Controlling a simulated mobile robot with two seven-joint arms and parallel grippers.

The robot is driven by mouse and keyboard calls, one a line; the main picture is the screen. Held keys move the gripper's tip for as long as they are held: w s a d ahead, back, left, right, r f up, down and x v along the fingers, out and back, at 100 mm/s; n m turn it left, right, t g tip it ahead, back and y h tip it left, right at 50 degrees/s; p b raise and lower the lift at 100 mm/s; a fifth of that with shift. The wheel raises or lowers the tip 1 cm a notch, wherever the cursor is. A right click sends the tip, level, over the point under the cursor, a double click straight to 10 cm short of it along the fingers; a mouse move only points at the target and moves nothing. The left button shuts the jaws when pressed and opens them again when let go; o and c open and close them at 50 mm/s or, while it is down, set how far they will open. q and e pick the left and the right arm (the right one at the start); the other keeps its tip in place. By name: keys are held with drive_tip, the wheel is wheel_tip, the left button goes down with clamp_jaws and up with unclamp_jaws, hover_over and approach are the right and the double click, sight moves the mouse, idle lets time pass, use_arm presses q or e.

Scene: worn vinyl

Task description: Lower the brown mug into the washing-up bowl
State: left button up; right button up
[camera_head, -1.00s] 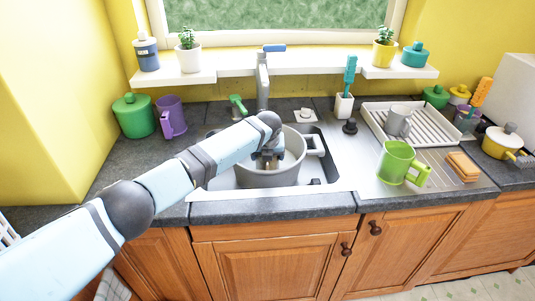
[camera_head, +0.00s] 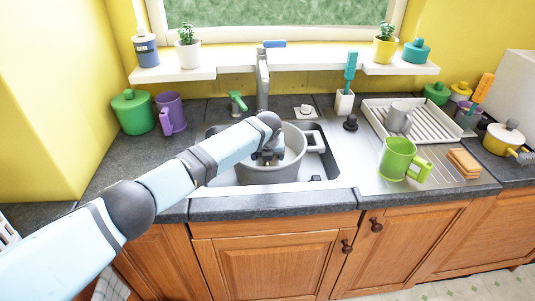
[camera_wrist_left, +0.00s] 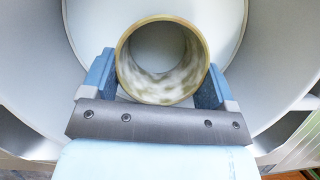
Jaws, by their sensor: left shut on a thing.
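The brown mug (camera_wrist_left: 165,88) shows in the left wrist view from above, with a brownish rim and a pale, stained inside. My left gripper (camera_wrist_left: 160,82) is shut on it, a finger on either side. The washing-up bowl (camera_head: 270,176) is a large grey tub with a side handle, standing in the sink. In the head view my left gripper (camera_head: 268,156) reaches down inside the bowl's opening, and the mug is hidden by the wrist and bowl wall. In the wrist view the bowl's inside surrounds the mug. I cannot tell whether the mug touches the floor.
The tap (camera_head: 262,80) stands just behind the bowl. A green mug (camera_head: 396,158) and a sponge (camera_head: 464,162) sit on the drainer, with a grey mug (camera_head: 398,116) in the white rack (camera_head: 440,128). A purple mug (camera_head: 171,112) stands left. The counter at front left is clear.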

use_arm(q)
drive_tip(key=shift+f+b, duration=0.65)
drive_tip(key=shift+f, duration=0.3)
idle(0.3)
drive_tip(key=o, duration=1.3)
